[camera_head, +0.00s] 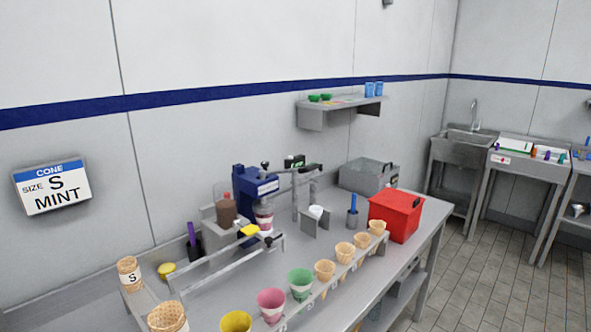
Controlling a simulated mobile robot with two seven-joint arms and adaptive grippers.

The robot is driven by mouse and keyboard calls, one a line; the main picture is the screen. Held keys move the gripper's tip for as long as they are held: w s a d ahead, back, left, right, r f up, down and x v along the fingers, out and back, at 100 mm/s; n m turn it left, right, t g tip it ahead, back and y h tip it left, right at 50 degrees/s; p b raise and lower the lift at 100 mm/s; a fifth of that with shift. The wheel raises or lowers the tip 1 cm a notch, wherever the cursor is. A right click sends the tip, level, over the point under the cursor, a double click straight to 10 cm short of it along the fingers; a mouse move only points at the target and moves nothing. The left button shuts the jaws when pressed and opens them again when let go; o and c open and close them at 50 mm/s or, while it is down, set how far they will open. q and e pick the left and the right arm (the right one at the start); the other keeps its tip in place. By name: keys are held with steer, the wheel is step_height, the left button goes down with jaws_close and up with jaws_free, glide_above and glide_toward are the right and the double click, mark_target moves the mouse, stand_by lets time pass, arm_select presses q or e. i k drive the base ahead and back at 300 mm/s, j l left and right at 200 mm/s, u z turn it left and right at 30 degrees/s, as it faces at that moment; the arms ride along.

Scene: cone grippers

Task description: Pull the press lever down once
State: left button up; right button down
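A blue press machine (240,182) stands on the steel counter near the wall, left of the middle. A small dark knob (265,165) also shows at the top of the machine. Neither of my grippers shows in this view.
The steel counter (225,285) holds a front rack with several cones and coloured cups, a brown bottle (226,209), a red box (396,214) and a grey lidded bin (367,176). A wall sign (52,187) reads "CONE SIZE S MINT". Tiled floor is open at right.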

mark_target(308, 169)
steer(key=i+l+u, duration=0.15)
steer(key=l+u, duration=0.25)
steer(key=l, duration=0.2)
steer(key=l+u, duration=0.45)
steer(key=l, duration=0.15)
steer(key=i, duration=0.05)
